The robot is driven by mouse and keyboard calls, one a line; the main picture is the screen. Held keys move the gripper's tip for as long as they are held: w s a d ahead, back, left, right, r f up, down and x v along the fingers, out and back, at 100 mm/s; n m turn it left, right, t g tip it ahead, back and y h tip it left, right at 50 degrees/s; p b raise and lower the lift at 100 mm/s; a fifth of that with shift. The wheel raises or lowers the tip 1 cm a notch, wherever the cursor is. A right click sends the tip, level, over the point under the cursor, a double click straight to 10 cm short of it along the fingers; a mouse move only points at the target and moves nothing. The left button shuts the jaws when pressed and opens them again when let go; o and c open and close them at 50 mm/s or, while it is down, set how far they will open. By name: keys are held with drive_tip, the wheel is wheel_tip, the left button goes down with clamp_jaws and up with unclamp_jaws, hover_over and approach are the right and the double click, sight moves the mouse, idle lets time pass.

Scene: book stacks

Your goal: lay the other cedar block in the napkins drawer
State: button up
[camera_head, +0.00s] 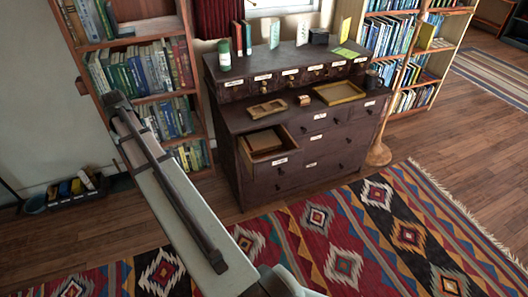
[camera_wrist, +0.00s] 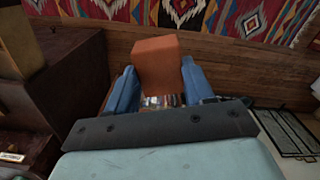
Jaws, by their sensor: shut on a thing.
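In the wrist view my gripper (camera_wrist: 158,72) has its two blue fingers shut on an orange-brown block (camera_wrist: 157,52), the cedar block, which sticks out past the fingertips. In the head view a dark chest of drawers (camera_head: 322,140) stands in the middle. One drawer (camera_head: 272,157) at its upper left is pulled out, with a light label on its front too small to read. Something flat and brown lies inside it. My arm crosses the head view at the left; my fingers and the held block cannot be made out there. The held block is apart from the drawer.
On the chest top are a compartmented wooden tray (camera_head: 267,109), a small brown object (camera_head: 303,100) and a yellowish tray (camera_head: 339,92). Bookshelves (camera_head: 150,75) flank the chest. A patterned rug (camera_head: 345,245) lies in front.

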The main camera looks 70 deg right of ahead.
drive_tip(key=w+a+n, duration=0.3)
drive_tip(key=a+n, duration=0.1)
drive_tip(key=a, duration=1.5)
drive_tip(key=s+d+f+m, duration=0.1)
drive_tip(key=s+d+f, duration=0.2)
drive_tip(key=d, duration=0.9)
drive_tip(key=s+d+f+m, duration=0.1)
drive_tip(key=s+d+f, duration=0.15)
drive_tip(key=d, duration=0.95)
drive_tip(key=s+d+f+m, duration=0.1)
drive_tip(key=s+d+f, duration=0.15)
drive_tip(key=d, duration=0.95)
drive_tip(key=s+d+f+m, duration=0.1)
drive_tip(key=s+d+f, duration=0.2)
drive_tip(key=s+d, duration=0.7)
drive_tip(key=s+d+f+m, duration=0.25)
drive_tip(key=s+d, duration=0.55)
drive_tip(key=s, duration=0.4)
drive_tip(key=s+d+f+m, duration=0.1)
drive_tip(key=s+d+f, duration=0.2)
drive_tip(key=s+d, duration=0.75)
drive_tip(key=shift+s+a+f, duration=0.15)
drive_tip(key=shift+a+f, duration=0.05)
drive_tip(key=shift+f, duration=1.35)
drive_tip(key=shift+s+a+f, duration=0.15)
drive_tip(key=shift+s+f, duration=0.05)
drive_tip(key=shift+f, duration=1.3)
drive_tip(key=shift+s+a+f, duration=0.15)
drive_tip(key=shift+a+f, duration=0.05)
drive_tip(key=shift+f, duration=1.35)
